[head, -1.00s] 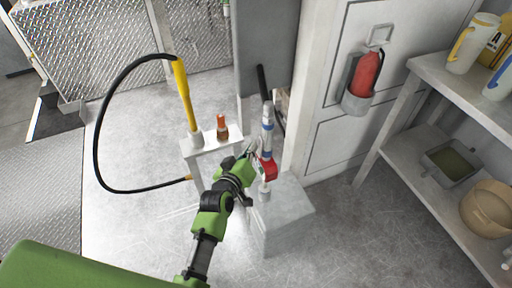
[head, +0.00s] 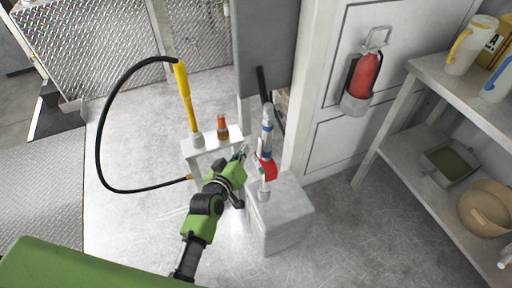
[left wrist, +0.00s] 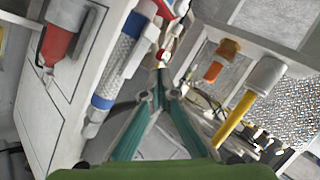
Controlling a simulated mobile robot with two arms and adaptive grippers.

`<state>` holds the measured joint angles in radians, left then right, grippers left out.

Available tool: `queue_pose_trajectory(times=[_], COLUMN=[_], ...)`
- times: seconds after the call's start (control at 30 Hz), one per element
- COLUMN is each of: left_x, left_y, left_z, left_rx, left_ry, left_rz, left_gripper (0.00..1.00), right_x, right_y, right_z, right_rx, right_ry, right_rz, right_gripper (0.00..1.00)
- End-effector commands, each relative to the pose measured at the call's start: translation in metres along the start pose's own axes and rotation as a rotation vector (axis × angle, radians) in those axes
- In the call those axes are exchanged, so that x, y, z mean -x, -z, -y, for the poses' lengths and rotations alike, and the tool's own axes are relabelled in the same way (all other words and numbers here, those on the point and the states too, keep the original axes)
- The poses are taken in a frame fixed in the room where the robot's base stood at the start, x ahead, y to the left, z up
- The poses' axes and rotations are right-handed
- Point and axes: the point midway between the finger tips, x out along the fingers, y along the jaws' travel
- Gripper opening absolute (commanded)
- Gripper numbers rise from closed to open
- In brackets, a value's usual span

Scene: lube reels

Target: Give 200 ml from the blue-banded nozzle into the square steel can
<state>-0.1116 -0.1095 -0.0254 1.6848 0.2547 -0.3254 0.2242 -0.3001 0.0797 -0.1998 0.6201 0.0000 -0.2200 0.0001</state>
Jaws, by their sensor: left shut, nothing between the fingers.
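The blue-banded nozzle (head: 267,125) is grey and stands upright over the square steel can (head: 281,222). A red part (head: 266,167) is on its lower section, and its lower end meets the can's small neck (head: 264,194). Whether the tip is inside the neck, I cannot tell. In the left wrist view the nozzle's blue band (left wrist: 101,102) and ribbed grip show at left, with a red part ahead of the fingertips. My left gripper (head: 244,151) is shut and empty, just left of the nozzle; its teal fingers (left wrist: 160,84) meet in the wrist view. My right gripper is out of view.
A white stand (head: 200,150) left of the can holds a yellow nozzle (head: 185,92) with a looping black hose (head: 98,130) and an orange nozzle (head: 222,127). A fire extinguisher (head: 365,75) hangs behind. Shelves at right hold jugs, a tray (head: 449,164) and a bowl (head: 487,207).

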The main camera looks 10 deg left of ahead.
Motion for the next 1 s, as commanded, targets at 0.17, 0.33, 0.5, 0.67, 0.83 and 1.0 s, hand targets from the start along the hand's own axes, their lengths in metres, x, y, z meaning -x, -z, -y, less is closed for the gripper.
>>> queue_pose_trajectory(times=[0.17,0.33,0.5,0.67,0.83,1.0], left_x=[0.015,0.026,0.030,0.030,0.030,0.030], left_y=[0.012,0.020,0.023,0.022,0.022,0.021], left_z=[0.008,0.017,0.021,0.021,0.021,0.022], left_rx=[-0.003,-0.003,-0.001,0.000,0.000,-0.001], left_ry=[0.001,0.001,-0.001,-0.001,0.000,0.001], left_rz=[0.002,0.000,0.000,0.000,0.000,0.002], left_gripper=[0.00,0.00,0.00,0.00,0.00,0.00], right_x=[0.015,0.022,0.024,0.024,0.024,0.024], right_y=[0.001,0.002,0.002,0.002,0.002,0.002], right_z=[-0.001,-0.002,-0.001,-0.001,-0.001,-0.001], right_rx=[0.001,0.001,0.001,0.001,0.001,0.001], right_ry=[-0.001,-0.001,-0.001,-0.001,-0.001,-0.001], right_rz=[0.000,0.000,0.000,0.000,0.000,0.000], right_gripper=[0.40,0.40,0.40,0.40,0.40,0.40])
